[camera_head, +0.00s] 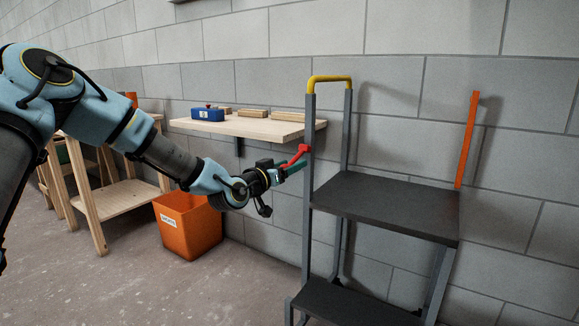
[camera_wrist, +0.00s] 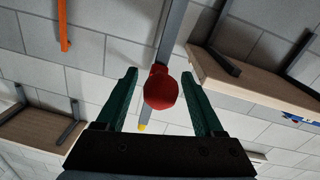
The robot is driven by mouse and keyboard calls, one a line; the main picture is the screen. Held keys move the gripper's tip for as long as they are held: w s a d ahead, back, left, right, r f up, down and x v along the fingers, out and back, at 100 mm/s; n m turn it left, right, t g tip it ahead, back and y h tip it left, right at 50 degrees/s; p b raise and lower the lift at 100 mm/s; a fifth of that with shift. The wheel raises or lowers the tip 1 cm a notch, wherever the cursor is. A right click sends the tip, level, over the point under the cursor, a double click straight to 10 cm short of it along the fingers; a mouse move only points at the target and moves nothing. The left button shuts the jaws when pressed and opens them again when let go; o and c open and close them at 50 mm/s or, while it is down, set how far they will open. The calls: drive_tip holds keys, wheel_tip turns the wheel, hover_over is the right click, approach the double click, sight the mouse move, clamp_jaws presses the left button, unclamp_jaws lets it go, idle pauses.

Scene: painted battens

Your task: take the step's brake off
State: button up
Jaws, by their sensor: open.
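The grey step (camera_head: 380,205) stands against the wall, with dark treads and a yellow grip (camera_head: 329,79) on top of its left frame. A red brake lever (camera_head: 298,155) sticks out from the left upright, slanting down to the left. My gripper (camera_head: 290,168) is beside that upright, at the lever's outer end. In the wrist view, the lever's round red knob (camera_wrist: 162,90) lies in line with the gap between my two open green fingers (camera_wrist: 159,75). Neither finger visibly touches it. Whether the knob is fully between the tips or just beyond them, I cannot tell.
A wooden wall shelf (camera_head: 250,127) above my gripper bears a blue box (camera_head: 207,115) and several wooden blocks. An orange bin (camera_head: 188,224) stands on the floor below. A wooden trestle (camera_head: 128,198) is at left. An orange bar (camera_head: 467,140) rises at the step's right.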

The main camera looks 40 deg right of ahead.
clamp_jaws()
idle(0.6)
idle(0.8)
